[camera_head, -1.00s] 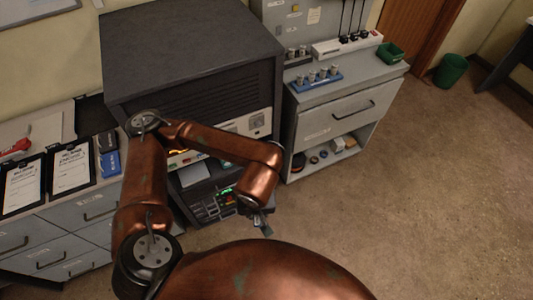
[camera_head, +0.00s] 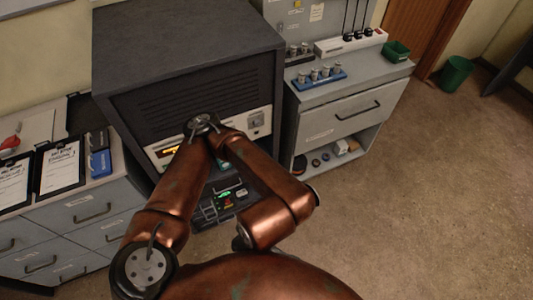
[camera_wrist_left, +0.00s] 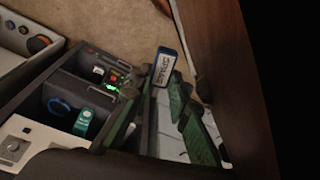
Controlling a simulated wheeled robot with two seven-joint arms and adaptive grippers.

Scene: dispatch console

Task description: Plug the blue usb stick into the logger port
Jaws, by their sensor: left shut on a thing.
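The blue usb stick (camera_wrist_left: 164,68), with a white label on its face, shows at the tips of my left gripper (camera_wrist_left: 162,91) in the left wrist view. The gripper is shut on it. In the head view my left arm hides the stick and most of the gripper. A dark equipment panel with a small green lit display (camera_head: 226,201) sits low in the console's front; the green light also shows in the left wrist view (camera_wrist_left: 112,87). The stick is apart from this panel. I cannot make out the logger port. My right gripper is in neither view.
The large grey console cabinet (camera_head: 185,45) stands ahead. A grey side cabinet (camera_head: 335,120) carries a blue rack (camera_head: 320,76) and a green bin (camera_head: 396,51). Clipboards (camera_head: 60,165) lie on the left drawer unit.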

